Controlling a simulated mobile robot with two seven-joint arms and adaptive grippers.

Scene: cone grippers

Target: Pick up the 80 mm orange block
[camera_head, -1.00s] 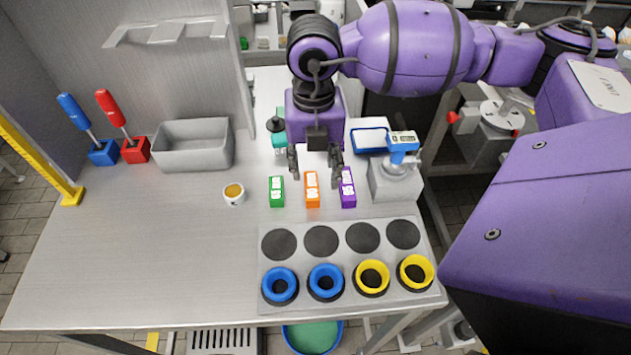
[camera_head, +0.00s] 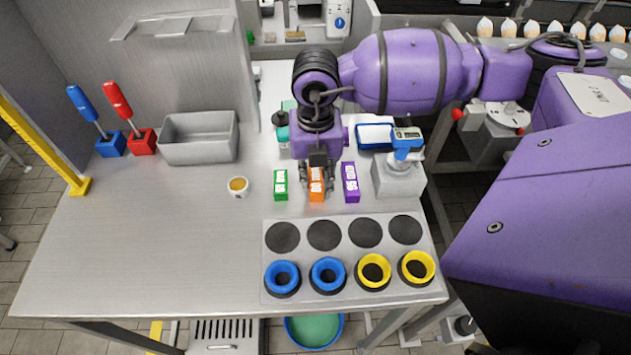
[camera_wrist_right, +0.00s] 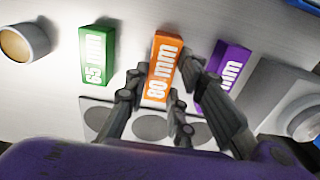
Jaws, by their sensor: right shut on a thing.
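The orange block (camera_head: 316,196) stands on the table between the green block (camera_head: 281,185) and the purple block (camera_head: 350,182). In the right wrist view the orange block (camera_wrist_right: 163,68) shows the print "80 mm". My right gripper (camera_head: 317,188) comes down over it from behind. Its fingers (camera_wrist_right: 158,108) are on both sides of the block, shut on it. The block appears to rest on the table still. In the right wrist view the green block (camera_wrist_right: 96,56) reads "65 mm", and the purple block (camera_wrist_right: 229,72) is partly hidden behind a finger. My left gripper is not in view.
A grey plate (camera_head: 345,290) with dark discs and blue and yellow rings lies in front. A small cup (camera_head: 238,187) stands left of the blocks, a grey device (camera_head: 398,178) right. A grey bin (camera_head: 200,137) stands further left. The left table area is clear.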

